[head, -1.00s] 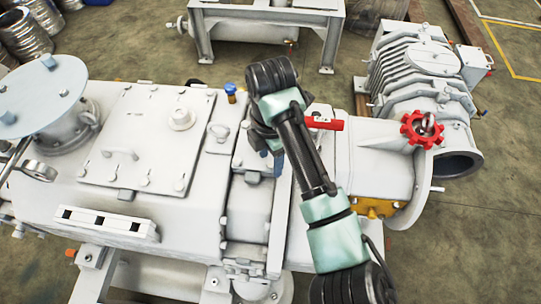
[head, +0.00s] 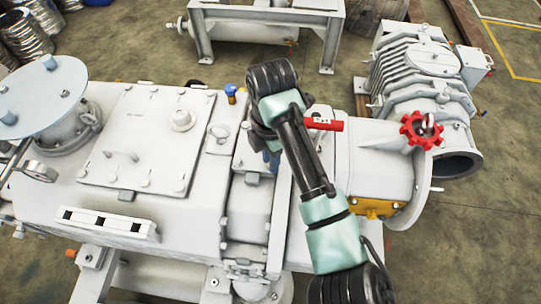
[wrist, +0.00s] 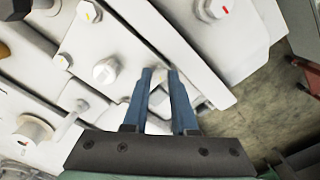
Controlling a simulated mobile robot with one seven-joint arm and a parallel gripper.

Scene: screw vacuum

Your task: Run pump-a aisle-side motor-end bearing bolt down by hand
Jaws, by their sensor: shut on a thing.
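The white pump housing (head: 255,215) fills the middle of the head view. My gripper (head: 272,165) points down at its bearing end, with my arm over it. In the wrist view my gripper's two blue fingers (wrist: 160,72) stand close together over the white housing. They are shut on a small pale bolt (wrist: 157,98), which shows only partly between them. The head view hides this bolt behind my gripper. How far the bolt sits in its hole cannot be told.
A red handle (head: 323,124) and a red handwheel (head: 421,129) stand to the right. A ribbed motor-like unit (head: 425,70) is behind. Open floor (head: 480,240) lies at right.

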